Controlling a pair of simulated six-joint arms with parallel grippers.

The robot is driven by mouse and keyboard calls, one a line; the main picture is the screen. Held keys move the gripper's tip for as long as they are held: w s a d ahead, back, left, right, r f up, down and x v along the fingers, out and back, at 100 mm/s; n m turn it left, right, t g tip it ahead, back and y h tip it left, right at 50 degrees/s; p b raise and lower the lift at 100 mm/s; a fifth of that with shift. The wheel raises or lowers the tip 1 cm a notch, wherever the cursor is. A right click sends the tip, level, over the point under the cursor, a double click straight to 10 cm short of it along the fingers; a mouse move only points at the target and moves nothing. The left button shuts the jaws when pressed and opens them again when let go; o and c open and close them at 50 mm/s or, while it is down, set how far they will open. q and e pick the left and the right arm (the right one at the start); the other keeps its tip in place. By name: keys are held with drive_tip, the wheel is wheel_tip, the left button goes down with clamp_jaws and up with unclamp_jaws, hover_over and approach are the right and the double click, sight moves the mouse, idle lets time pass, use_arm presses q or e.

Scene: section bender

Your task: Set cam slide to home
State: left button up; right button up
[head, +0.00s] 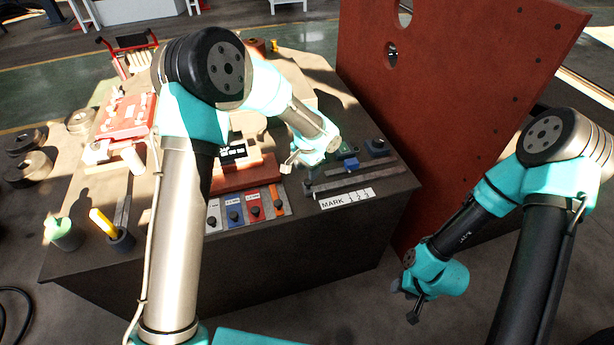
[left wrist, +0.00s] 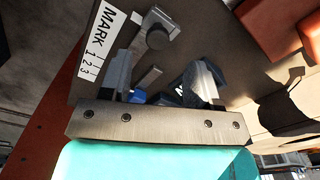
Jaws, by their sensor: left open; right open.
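No label in view reads "cam slide", so I cannot tell for certain which part it is. A grey bar with a dark knob (left wrist: 158,37) lies beside the white MARK 1 2 3 plate (left wrist: 102,45) in the left wrist view. In the head view, the MARK plate (head: 345,198) sits at the bench's front right, with a grey rail (head: 345,182) behind it. My left gripper (head: 290,162) is open and empty above the bench, behind and left of the rail. Its fingers (left wrist: 160,82) are spread in the wrist view. My right gripper (head: 412,302) is open, low beyond the bench's right side.
Several coloured panels with black knobs (head: 245,210) line the bench front. Small blue blocks (head: 376,147) stand behind the rail. A tall red-brown panel (head: 450,90) rises at the bench's right.

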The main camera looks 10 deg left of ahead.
sight(307, 182)
use_arm(q)
wheel_tip(307, 182, up, 12)
idle(0.4)
idle(0.3)
